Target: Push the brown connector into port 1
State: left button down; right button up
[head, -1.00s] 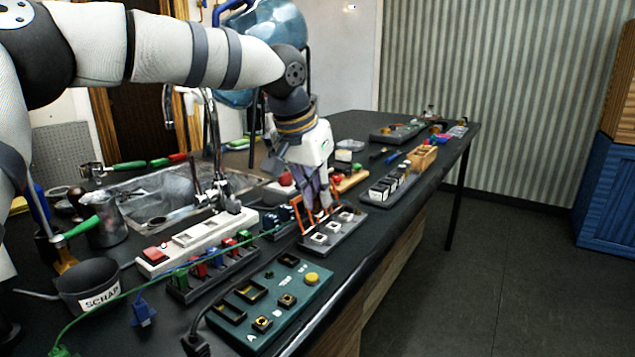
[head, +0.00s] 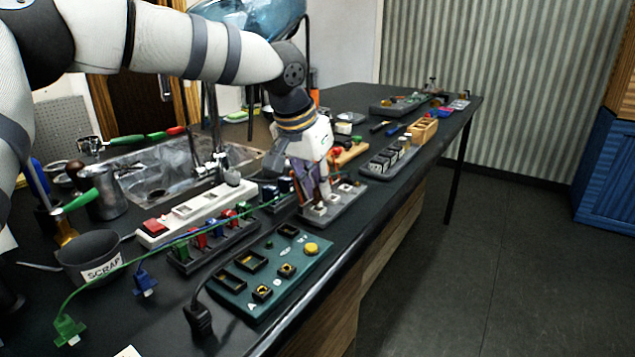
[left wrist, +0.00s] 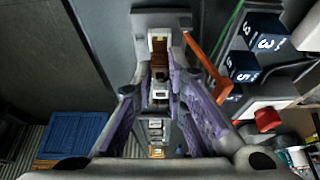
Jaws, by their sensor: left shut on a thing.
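My left gripper (head: 316,192) reaches down at the near-left end of a grey port strip (head: 345,203) with several white sockets. In the left wrist view its purple fingers (left wrist: 159,78) close around a small brown piece, which I take as the brown connector (left wrist: 160,64). The piece lies in line with the white socket (left wrist: 158,42) at the strip's end; I cannot tell how deep it sits. An orange lever (left wrist: 208,62) stands out beside that socket. Port numbers are not readable. In the head view the fingers hide the connector. My right gripper is not in view.
A green board (head: 268,275) with dark sockets and a yellow button lies in front. A white power strip (head: 195,213) and a rack of coloured connectors (head: 212,243) stand left. Dark numbered blocks (left wrist: 265,35) lie close beside the gripper. The table's right edge is near.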

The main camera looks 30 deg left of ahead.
pick_arm(q)
jog(key=shift+f, duration=0.65)
dwell(0.8)
dwell(0.5)
jog(key=c, duration=1.5)
grip_release()
jog(key=shift+c, duration=0.2)
jog(key=v, duration=1.2)
